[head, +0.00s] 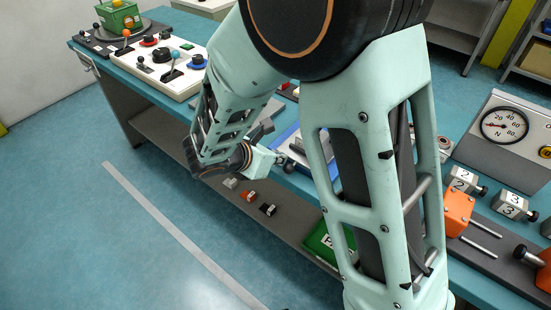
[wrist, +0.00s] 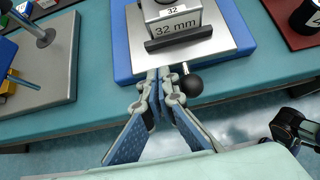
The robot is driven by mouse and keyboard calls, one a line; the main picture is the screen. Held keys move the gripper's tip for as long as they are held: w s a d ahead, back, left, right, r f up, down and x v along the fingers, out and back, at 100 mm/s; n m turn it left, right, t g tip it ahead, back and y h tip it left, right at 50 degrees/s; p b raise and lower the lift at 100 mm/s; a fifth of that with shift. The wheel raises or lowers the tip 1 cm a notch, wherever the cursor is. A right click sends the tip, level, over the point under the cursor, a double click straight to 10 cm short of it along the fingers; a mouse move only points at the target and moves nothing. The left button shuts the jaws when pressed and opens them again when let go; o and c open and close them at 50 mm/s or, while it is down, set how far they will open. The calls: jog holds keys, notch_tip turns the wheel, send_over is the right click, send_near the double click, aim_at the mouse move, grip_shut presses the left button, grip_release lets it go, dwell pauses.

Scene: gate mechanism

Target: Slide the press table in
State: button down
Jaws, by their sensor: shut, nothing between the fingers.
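In the wrist view, what looks like the press table is a silver plate (wrist: 222,38) on a blue base (wrist: 122,50). A grey block marked 32 mm (wrist: 174,18) stands on it, with a dark bar along its front. A black ball knob (wrist: 191,87) sticks out in front of the plate. My gripper (wrist: 162,74) is shut and empty, its tips at the front edge of the base, just left of the knob. I cannot tell whether they touch. In the head view my gripper (head: 284,161) is beside the blue base (head: 287,136), mostly hidden by my arm.
A grey plate with a post (wrist: 45,75) lies left on the teal bench (wrist: 100,118); a dark red-edged fixture (wrist: 290,22) is at right. In the head view a force gauge (head: 505,125) and numbered blocks (head: 462,180) stand right. A lower shelf (head: 175,145) holds small parts.

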aim_at(301, 137)
jog(key=w+d, duration=0.4)
jog(key=w, duration=0.1)
jog(key=w+d, duration=0.2)
jog(key=shift+w+b, duration=0.4)
